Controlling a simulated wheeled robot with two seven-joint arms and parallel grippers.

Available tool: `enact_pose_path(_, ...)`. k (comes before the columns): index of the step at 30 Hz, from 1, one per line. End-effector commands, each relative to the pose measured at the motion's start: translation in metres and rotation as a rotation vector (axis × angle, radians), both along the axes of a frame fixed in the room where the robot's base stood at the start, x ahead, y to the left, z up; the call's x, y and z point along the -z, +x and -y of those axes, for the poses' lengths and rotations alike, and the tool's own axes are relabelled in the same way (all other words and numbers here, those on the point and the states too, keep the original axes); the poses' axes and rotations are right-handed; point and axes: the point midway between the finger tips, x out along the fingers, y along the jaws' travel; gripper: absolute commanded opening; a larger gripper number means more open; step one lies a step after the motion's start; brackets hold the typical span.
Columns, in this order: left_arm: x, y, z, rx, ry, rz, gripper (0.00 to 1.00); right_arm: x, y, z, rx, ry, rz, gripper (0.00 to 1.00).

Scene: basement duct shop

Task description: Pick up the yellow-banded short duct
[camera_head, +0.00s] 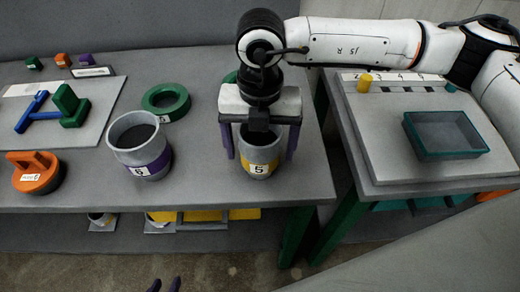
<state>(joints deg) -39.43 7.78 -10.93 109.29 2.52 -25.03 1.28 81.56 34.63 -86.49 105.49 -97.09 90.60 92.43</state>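The yellow-banded short duct (259,168) is a grey open cylinder with a label marked 5. It stands upright near the front edge of the grey bench. The arm from the right side of the picture carries my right gripper (260,150), which points down over this duct. Its two purple fingers are spread, one on each side of the duct, with a small gap visible on both sides. The gripper's body hides part of the duct's top. Only two dark fingertips of my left gripper (164,285) show at the bottom edge, so its opening is unclear.
A larger purple-banded duct (133,127) stands to the left. A green ring (166,101) lies behind it. An orange handled piece (36,173) and a board (92,118) with blue and green parts are farther left. A teal-rimmed tray (445,152) sits on the right table.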

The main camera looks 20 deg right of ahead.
Motion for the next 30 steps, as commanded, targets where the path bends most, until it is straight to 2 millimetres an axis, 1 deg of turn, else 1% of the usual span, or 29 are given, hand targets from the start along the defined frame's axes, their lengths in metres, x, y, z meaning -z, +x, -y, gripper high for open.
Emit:
enact_pose_path(3, 0.000, 0.000, 0.000, 0.000, 0.000, 0.001, 0.31, 0.000, 0.000, 0.000, 0.000, 0.000, 0.000, 0.84)
enact_pose_path(5, 0.000, 0.000, 0.000, 0.000, 0.000, 0.001, 0.31, 0.000, 0.000, 0.000, 0.000, 0.000, -0.001, 0.74)
enact_pose_path(12, 0.000, 0.001, 0.000, 0.000, 0.000, 0.002, 0.31, 0.000, 0.000, 0.000, 0.000, 0.000, -0.001, 0.34)
enact_pose_path(19, -0.001, 0.002, 0.000, 0.000, 0.000, 0.004, 0.31, -0.002, 0.000, 0.000, 0.000, 0.001, 0.000, 0.33)
enact_pose_path(22, 0.000, 0.002, 0.000, 0.000, -0.001, 0.006, 0.31, -0.009, 0.001, -0.001, 0.000, 0.003, 0.001, 0.33)
enact_pose_path(26, 0.003, 0.003, 0.000, 0.000, -0.001, 0.007, 0.31, -0.031, 0.001, -0.001, -0.001, 0.003, 0.004, 0.33)
enact_pose_path(30, 0.007, 0.003, 0.000, 0.000, -0.001, 0.007, 0.31, -0.060, 0.001, -0.001, 0.000, 0.003, 0.004, 0.33)
